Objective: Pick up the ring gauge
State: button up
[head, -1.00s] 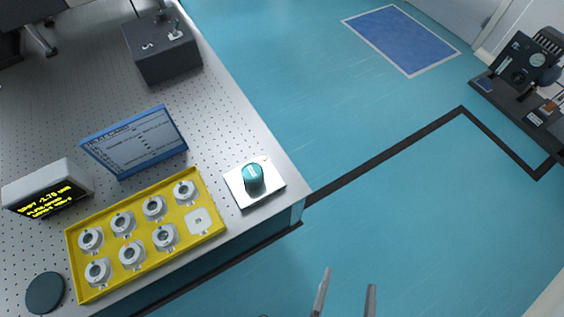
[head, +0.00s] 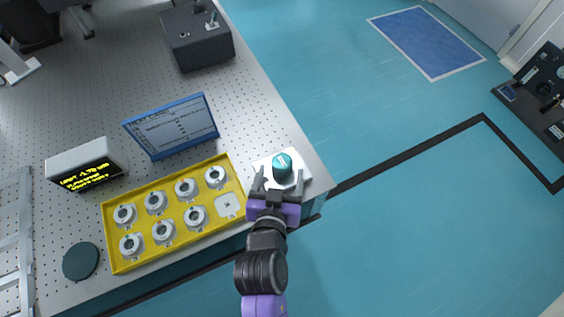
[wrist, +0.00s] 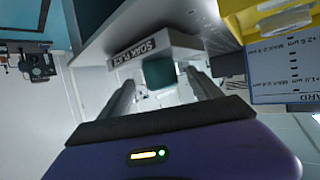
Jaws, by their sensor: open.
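The ring gauge looks to be the teal round piece (head: 283,167) standing on a pale square plate (head: 264,162) at the table's near right corner. In the wrist view the teal piece (wrist: 159,73) shows between the fingers, and the plate's edge (wrist: 150,48) is lettered "SOAK PLATE". My gripper (head: 281,177) is open at the near side of the plate, its two fingertips pointing toward the teal piece. The fingers in the wrist view (wrist: 158,80) lie one on each side of it, with gaps. Whether they touch the plate I cannot tell.
A yellow tray (head: 120,254) with several pale ring-shaped pieces and one empty-looking square place stands left of the plate. Behind are a blue-framed board (head: 172,128), a display box (head: 86,164) and a dark box (head: 197,40). A dark disc (head: 81,261) lies left. Open floor lies right.

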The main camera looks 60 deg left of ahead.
aim_at(280, 172)
jog(key=x, duration=0.4)
jog(key=shift+r, duration=0.1)
grip_shut()
jog(key=shift+r, duration=0.15)
